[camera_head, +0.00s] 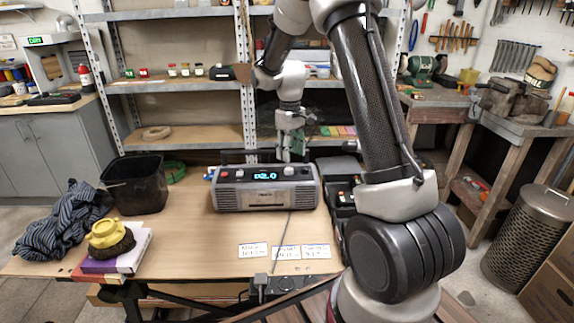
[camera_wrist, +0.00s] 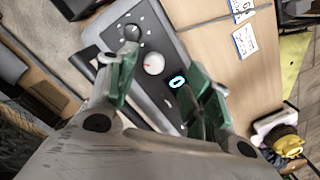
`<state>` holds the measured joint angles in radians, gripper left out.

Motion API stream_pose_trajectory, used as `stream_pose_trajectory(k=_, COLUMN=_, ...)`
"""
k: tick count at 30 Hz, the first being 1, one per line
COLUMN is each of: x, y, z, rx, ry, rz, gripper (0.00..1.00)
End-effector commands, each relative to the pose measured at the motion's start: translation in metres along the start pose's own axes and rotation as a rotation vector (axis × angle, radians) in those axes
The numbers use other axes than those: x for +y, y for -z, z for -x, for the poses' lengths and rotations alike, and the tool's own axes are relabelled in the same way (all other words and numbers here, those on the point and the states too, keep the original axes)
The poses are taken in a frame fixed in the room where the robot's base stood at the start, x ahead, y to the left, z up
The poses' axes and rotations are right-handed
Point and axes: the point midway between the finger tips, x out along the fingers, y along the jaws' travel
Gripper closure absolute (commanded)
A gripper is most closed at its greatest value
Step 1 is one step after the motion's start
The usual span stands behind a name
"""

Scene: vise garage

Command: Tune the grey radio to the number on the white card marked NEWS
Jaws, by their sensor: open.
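The grey radio (camera_head: 265,188) stands on the wooden table, its lit blue display (camera_head: 265,176) reading what looks like 92.0. A pale round knob (camera_head: 289,171) is right of the display; in the wrist view this pale knob (camera_wrist: 153,64) shows between my fingers, with a black dial (camera_wrist: 132,32) beyond it. Three white cards (camera_head: 252,250) (camera_head: 286,252) (camera_head: 316,251) lie in front of the radio; their print is too small to read surely. My gripper (camera_head: 289,152) is open, pointing down above the radio's right part, its green-padded fingers (camera_wrist: 163,76) apart and empty.
A dark toolbox-like object (camera_head: 340,185) stands right of the radio. Metal shelves (camera_head: 190,85) rise behind. The table is clear left of the cards.

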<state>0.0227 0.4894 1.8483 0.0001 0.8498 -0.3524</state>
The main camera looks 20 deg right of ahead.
Motion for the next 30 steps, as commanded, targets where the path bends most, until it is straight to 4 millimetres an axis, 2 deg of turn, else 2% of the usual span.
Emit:
stream_pose_trajectory(k=1, x=0.005, y=0.012, z=0.012, rx=0.038, ry=-0.015, rz=0.036, gripper=0.49)
stream_pose_trajectory(k=5, x=0.005, y=0.013, z=0.006, rx=0.042, ry=-0.018, rz=0.098, gripper=0.49)
stream_pose_trajectory(k=15, x=0.005, y=0.014, z=-0.048, rx=0.04, ry=-0.017, rz=0.1, gripper=0.49)
stream_pose_trajectory(k=19, x=0.006, y=0.015, z=-0.061, rx=0.041, ry=-0.018, rz=0.1, gripper=0.49)
stream_pose_trajectory(k=29, x=0.006, y=0.015, z=-0.067, rx=0.042, ry=-0.018, rz=0.099, gripper=0.49)
stream_pose_trajectory(k=30, x=0.006, y=0.015, z=-0.067, rx=0.042, ry=-0.018, rz=0.099, gripper=0.53)
